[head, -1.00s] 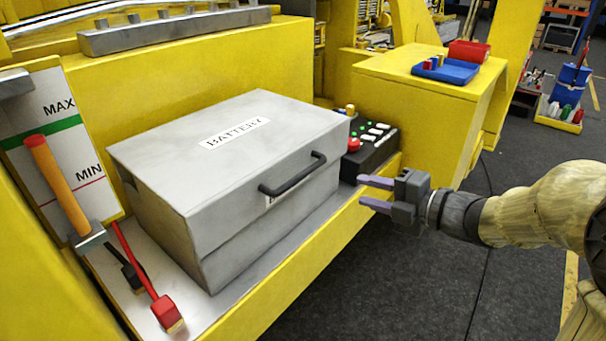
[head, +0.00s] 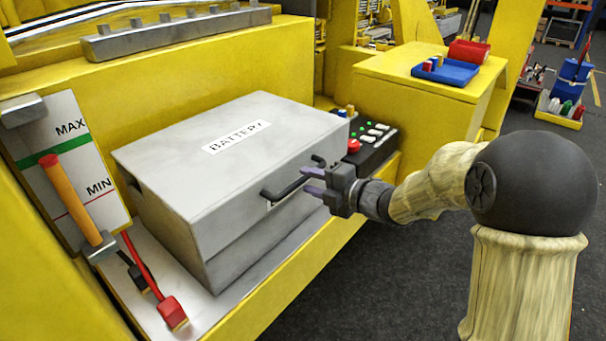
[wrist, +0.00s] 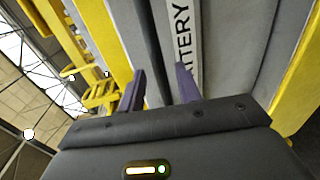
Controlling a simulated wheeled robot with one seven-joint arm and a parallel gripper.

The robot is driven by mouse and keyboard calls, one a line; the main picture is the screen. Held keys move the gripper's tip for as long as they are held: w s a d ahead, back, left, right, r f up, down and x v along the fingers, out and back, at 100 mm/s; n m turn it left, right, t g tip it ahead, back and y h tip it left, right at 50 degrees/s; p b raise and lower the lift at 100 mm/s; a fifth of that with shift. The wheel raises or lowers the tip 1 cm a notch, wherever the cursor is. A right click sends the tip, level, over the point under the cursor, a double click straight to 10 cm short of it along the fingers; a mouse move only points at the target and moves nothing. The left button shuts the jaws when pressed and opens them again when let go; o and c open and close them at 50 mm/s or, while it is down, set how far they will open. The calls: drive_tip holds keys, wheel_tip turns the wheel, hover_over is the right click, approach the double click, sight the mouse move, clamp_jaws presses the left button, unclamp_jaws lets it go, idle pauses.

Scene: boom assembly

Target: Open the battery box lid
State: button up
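The grey battery box (head: 185,195) stands on a ledge of the yellow machine with its lid (head: 190,150) shut. A "BATTERY" label (head: 236,137) is on the lid's top. A black bar handle (head: 283,188) sits on the front of the lid. My gripper (head: 313,181) is at the right part of the handle in the head view, its purple fingers apart and pointing at the box. Its fingers overlap the handle there; I cannot tell whether they touch it. In the wrist view the open fingers (wrist: 160,88) point towards the grey box and its label (wrist: 183,45).
A black control panel (head: 372,143) with a red button stands right of the box. A hammer with an orange handle (head: 72,198) and red and black cable clamps (head: 172,312) are at the left. A blue tray (head: 446,71) is on the yellow block. Dark floor in front is free.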

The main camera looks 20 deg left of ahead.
sight(306, 179)
drive_tip(key=shift+p+x, duration=0.3)
drive_tip(key=shift+x, duration=1.25)
clamp_jaws()
drive_tip(key=shift+r, duration=0.15)
